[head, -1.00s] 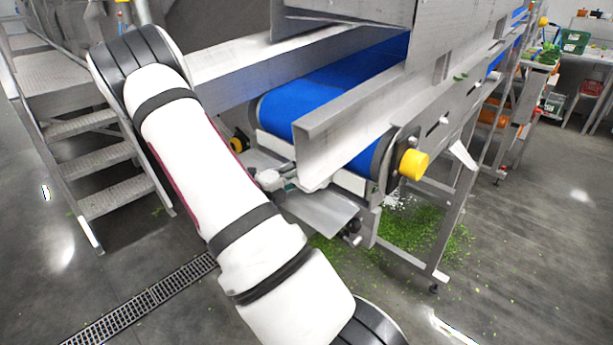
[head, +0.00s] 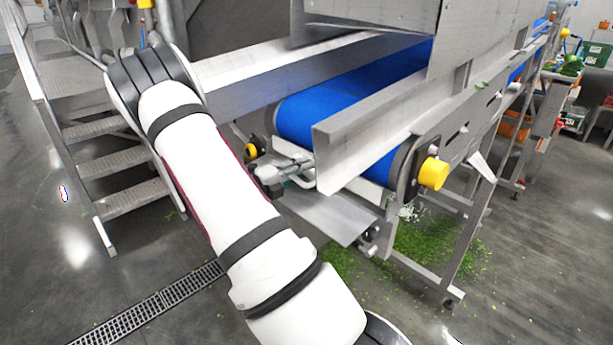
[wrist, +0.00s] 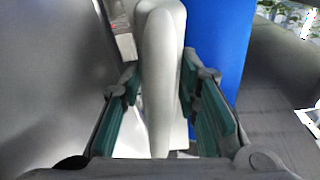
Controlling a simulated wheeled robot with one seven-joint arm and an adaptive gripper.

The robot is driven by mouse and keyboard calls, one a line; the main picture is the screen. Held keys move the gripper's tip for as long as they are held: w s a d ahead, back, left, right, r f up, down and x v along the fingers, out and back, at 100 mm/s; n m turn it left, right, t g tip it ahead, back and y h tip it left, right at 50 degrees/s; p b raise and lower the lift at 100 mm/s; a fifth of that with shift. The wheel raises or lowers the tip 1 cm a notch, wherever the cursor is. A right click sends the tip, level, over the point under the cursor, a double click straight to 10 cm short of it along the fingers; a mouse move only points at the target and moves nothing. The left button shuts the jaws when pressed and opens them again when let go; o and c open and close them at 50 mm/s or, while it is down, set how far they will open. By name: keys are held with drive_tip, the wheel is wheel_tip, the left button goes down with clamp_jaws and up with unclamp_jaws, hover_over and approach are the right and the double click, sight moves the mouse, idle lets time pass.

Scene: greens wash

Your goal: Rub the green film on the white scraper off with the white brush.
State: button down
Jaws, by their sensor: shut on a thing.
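The white brush (wrist: 160,85) has a pale, smooth handle, seen upright in the wrist view between the teal finger pads. My gripper (wrist: 160,120) is shut on it. In the head view my gripper (head: 302,165) is beside the left end of the steel guard, by the near end of the blue belt. The brush's bristles are hidden. A white strip, seemingly the scraper (head: 374,193), shows under the belt's end, partly behind the guard. I cannot make out green film on it, nor tell whether the brush touches it.
The blue belt (head: 325,105) and steel guard (head: 350,148) stand close to my gripper. A yellow cap (head: 433,173) sticks out at the roller's end. A steel plate (head: 330,215) lies below. Green scraps (head: 425,250) litter the floor. Steps (head: 125,165) stand left.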

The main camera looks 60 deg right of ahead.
drive_tip(key=shift+w+d, duration=0.2)
drive_tip(key=shift+w, duration=0.45)
drive_tip(key=shift+a, duration=0.1)
drive_tip(key=shift+s+p+v, duration=0.15)
drive_tip(key=shift+p+v, duration=0.15)
drive_tip(key=shift+v, duration=1.15)
drive_tip(key=shift+s+p+v, duration=0.15)
drive_tip(key=shift+p+v, duration=0.15)
drive_tip(key=shift+v, duration=1.1)
drive_tip(key=shift+a+f, duration=0.1)
drive_tip(key=shift+a, duration=0.05)
drive_tip(key=v, duration=0.3)
drive_tip(key=shift+s, duration=0.2)
drive_tip(key=c, duration=2)
unclamp_jaws()
clamp_jaws()
